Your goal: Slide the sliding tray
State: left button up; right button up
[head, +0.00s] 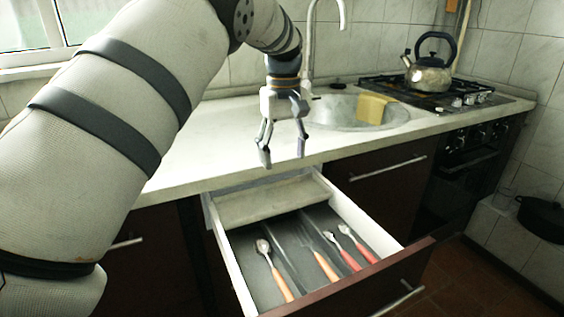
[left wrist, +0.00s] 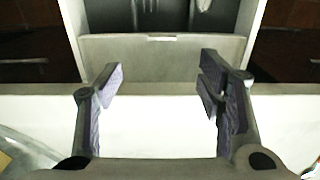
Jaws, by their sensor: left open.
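The sliding tray (head: 272,199) is a shallow, pale grey-beige tray lying across the back of the open drawer (head: 232,262). In the left wrist view the sliding tray (left wrist: 165,62) shows ahead of the fingers, with a small light strip at the middle of its far edge. My left gripper (head: 283,156) points down above the counter's front edge, behind and above the tray. It is open, and nothing shows between its fingers in the left wrist view (left wrist: 160,88). It appears apart from the tray. My right gripper is not in view.
Several utensils with orange and red handles (head: 327,267) lie in the drawer in front of the tray. The pale counter (head: 200,155) runs behind the drawer. A sink with a yellow cloth (head: 373,107) and a stove with a kettle (head: 430,75) are further right.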

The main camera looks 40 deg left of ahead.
aim_at(282, 202)
pick_arm(q)
jog(key=s+d+t+y+p, duration=0.2)
jog(key=d+y+p, duration=0.1)
jog(key=d+y, duration=0.15)
jog(key=shift+h, duration=0.25)
jog(key=x, duration=0.8)
jog(key=s+b+x, duration=0.1)
jog(key=x, duration=0.3)
jog(key=shift+w+d+f, duration=0.1)
jog(key=shift+d+f, duration=0.05)
jog(key=shift+f, duration=0.1)
jog(key=shift+w+f, duration=0.15)
jog(key=shift+f, duration=0.05)
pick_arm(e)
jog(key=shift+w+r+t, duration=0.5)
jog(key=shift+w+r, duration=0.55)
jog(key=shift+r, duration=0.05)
